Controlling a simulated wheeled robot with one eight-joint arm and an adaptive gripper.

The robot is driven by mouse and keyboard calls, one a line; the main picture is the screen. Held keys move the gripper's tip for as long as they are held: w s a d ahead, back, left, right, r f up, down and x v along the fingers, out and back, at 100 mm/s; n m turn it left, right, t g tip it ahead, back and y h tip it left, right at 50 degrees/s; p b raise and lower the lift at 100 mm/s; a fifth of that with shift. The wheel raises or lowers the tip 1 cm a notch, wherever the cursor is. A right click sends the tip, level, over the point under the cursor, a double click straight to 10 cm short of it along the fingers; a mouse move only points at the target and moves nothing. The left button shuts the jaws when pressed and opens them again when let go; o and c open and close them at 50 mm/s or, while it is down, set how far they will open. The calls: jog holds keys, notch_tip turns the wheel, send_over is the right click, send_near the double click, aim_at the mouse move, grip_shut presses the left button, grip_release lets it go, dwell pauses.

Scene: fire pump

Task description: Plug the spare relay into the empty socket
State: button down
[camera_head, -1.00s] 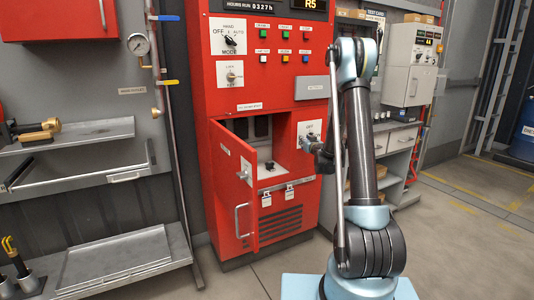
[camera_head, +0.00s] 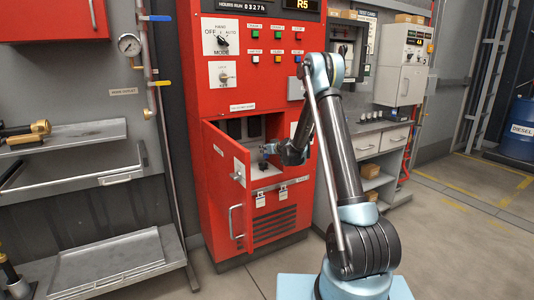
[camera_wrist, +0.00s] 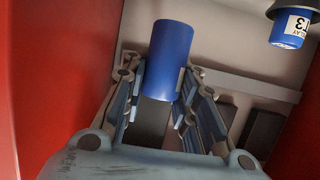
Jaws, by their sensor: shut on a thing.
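A blue cylinder, seemingly the spare relay (camera_wrist: 170,62), stands between the fingers of my gripper (camera_wrist: 163,92) in the wrist view. The gripper is shut on it. In the head view my gripper (camera_head: 268,150) is inside the open compartment of the red cabinet, and the relay cannot be made out there. Another blue relay with a white label (camera_wrist: 290,28) shows at the top right of the wrist view, apart from the held one. A grey strip (camera_wrist: 245,84) with dark blocks lies behind the fingers. I cannot tell which place is the empty socket.
The red cabinet (camera_head: 213,110) has its door (camera_head: 226,180) swung open to the left of my gripper. In the wrist view red walls (camera_wrist: 50,65) are close at the left. Metal shelves (camera_head: 110,255) stand left of the cabinet. The floor at right is clear.

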jog(key=shift+g, duration=0.4)
jog(key=shift+w+a+f, duration=0.35)
jog(key=shift+w+f, duration=0.05)
jog(key=shift+f, duration=0.35)
jog(key=shift+w+a+f, duration=0.35)
jog(key=shift+f, duration=0.4)
jog(key=shift+w+a+f, duration=0.35)
jog(key=shift+w+f, duration=0.05)
jog(key=shift+f, duration=0.35)
jog(key=shift+s+r, duration=0.1)
jog(key=shift+f, duration=1.45)
dwell(0.4)
jog(key=c, duration=1.2)
grip_release()
jog(key=v, duration=1.2)
jog(key=shift+a, duration=0.1)
